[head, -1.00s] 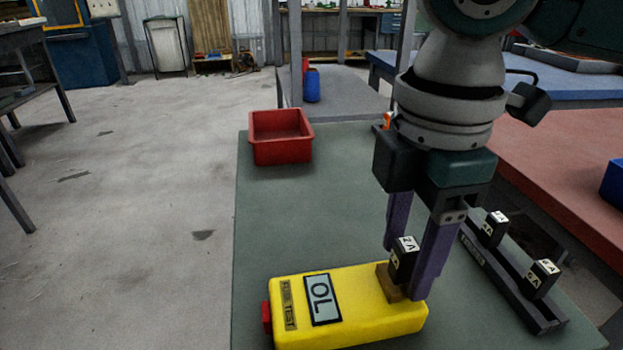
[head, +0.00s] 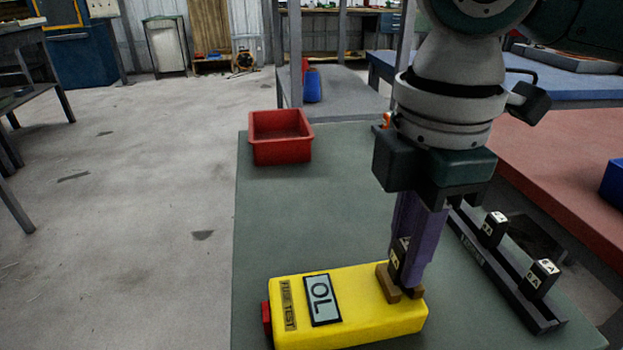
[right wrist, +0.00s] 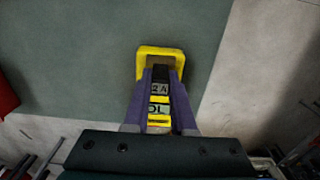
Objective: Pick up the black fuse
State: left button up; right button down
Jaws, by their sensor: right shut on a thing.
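The black fuse (head: 396,260) with pale labels stands upright in the brown holder (head: 387,283) on the yellow fuse tester (head: 350,312). Its label reads 2 A in the earlier head view. The tester's display reads OL. My right gripper (head: 410,262) points down and is shut on the fuse, its purple fingers hiding most of it. In the right wrist view the fuse (right wrist: 160,88) lies between the two fingers (right wrist: 160,100), above the tester (right wrist: 160,51). My left gripper is not in view.
A dark rack (head: 502,272) to the right holds two more black fuses (head: 494,229) (head: 541,278). A red bin (head: 281,138) stands at the table's far left corner. The green table top (head: 310,220) is clear between bin and tester.

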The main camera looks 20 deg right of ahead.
notch_tip(320, 180, up, 20)
jog(key=p, duration=0.6)
dwell(0.7)
